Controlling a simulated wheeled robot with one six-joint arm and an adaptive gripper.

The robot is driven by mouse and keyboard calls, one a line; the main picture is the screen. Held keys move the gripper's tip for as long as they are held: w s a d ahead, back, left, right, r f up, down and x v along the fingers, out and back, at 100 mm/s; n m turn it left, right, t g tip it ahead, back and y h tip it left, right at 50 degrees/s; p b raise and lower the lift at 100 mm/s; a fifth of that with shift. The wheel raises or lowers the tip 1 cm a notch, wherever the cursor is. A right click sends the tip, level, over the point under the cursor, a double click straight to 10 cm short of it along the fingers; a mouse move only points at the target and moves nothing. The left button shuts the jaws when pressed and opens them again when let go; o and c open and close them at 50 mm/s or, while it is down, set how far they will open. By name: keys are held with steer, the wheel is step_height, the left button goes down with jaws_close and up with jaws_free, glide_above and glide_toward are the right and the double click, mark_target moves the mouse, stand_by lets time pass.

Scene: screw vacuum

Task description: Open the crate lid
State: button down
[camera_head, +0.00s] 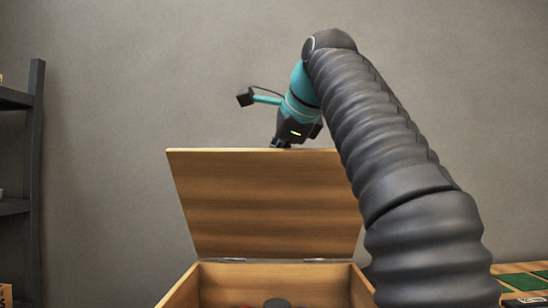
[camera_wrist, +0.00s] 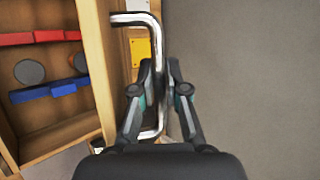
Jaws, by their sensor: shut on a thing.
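The wooden crate (camera_head: 185,290) is at the bottom middle of the head view. Its lid (camera_head: 265,205) stands raised, close to upright, above the hinges at the crate's back edge. My gripper (camera_head: 281,143) is at the lid's top edge, its fingertips partly hidden behind the lid. In the wrist view, my gripper (camera_wrist: 160,66) is shut on the lid's metal bar handle (camera_wrist: 159,108), which passes between the fingers. The lid's wooden edge (camera_wrist: 97,65) runs alongside the handle. The inside of the crate shows to the left in that view.
Inside the crate are red pieces (camera_wrist: 36,38), blue pieces (camera_wrist: 50,91) and a dark round thing (camera_wrist: 29,72). A dark shelf (camera_head: 36,180) stands at the left. A wooden surface with green panels (camera_head: 522,281) is at the lower right. A grey wall fills the background.

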steer(key=shift+w+r, duration=0.1)
steer(key=c, duration=1.5)
jaws_free()
steer(key=shift+w, duration=0.1)
steer(key=shift+v, duration=1.6)
steer(key=s+d, duration=0.4)
steer(key=s, duration=0.7)
steer(key=shift+d, duration=0.3)
